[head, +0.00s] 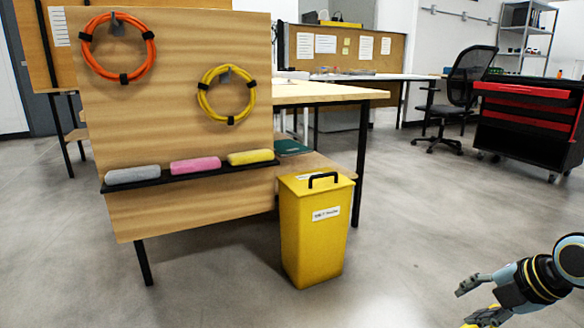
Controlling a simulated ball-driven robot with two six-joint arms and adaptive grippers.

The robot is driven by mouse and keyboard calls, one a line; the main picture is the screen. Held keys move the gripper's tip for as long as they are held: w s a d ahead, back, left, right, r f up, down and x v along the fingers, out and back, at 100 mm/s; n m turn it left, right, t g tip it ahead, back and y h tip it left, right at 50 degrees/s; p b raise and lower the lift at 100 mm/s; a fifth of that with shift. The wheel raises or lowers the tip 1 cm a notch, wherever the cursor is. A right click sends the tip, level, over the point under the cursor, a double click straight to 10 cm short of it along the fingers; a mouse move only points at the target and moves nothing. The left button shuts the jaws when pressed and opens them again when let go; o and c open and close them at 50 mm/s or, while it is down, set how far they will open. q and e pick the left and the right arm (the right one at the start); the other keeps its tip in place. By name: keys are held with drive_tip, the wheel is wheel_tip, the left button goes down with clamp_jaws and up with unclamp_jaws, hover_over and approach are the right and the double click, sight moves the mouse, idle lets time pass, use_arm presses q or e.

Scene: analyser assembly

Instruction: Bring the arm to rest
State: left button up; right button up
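My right gripper (466,306) is at the lower right of the head view, over the grey floor. Its two fingers are spread apart, with nothing between them. Part of it and its arm are cut off by the picture's edge. My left gripper does not show.
A yellow lidded bin (315,250) stands on the floor, left of my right gripper. Behind it is a wooden panel (180,140) with an orange coil, a yellow coil and a ledge of cloths. A red and black tool cart (525,120) and a chair (465,85) stand farther back.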

drive_tip(key=s+a+f+m+g, duration=0.1)
drive_tip(key=s+a+f+m, duration=0.25)
drive_tip(key=s, duration=0.55)
drive_tip(key=s+a+f+m+g, duration=0.2)
drive_tip(key=s+a+f+m, duration=0.15)
drive_tip(key=s, duration=0.55)
drive_tip(key=s+a+f+m+g, duration=0.1)
drive_tip(key=s+a+f+m, duration=0.2)
drive_tip(key=s, duration=0.7)
use_arm(q)
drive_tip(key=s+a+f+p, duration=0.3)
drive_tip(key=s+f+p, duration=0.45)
drive_tip(key=p, duration=0.55)
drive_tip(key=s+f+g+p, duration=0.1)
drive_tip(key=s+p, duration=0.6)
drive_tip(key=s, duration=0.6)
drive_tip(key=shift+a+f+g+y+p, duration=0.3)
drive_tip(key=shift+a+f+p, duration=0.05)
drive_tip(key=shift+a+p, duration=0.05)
use_arm(e)
drive_tip(key=s+d+f+m+g+h, duration=0.1)
drive_tip(key=s+d+f+m, duration=0.1)
drive_tip(key=s+m, duration=0.4)
drive_tip(key=s+d+f+m+g+h, duration=0.1)
drive_tip(key=s+m, duration=0.5)
drive_tip(key=s, duration=1.1)
wheel_tip(320, 180, down, 3)
drive_tip(key=shift+d+f+h, duration=0.1)
drive_tip(key=shift+d+h, duration=0.6)
drive_tip(key=shift+d, duration=0.45)
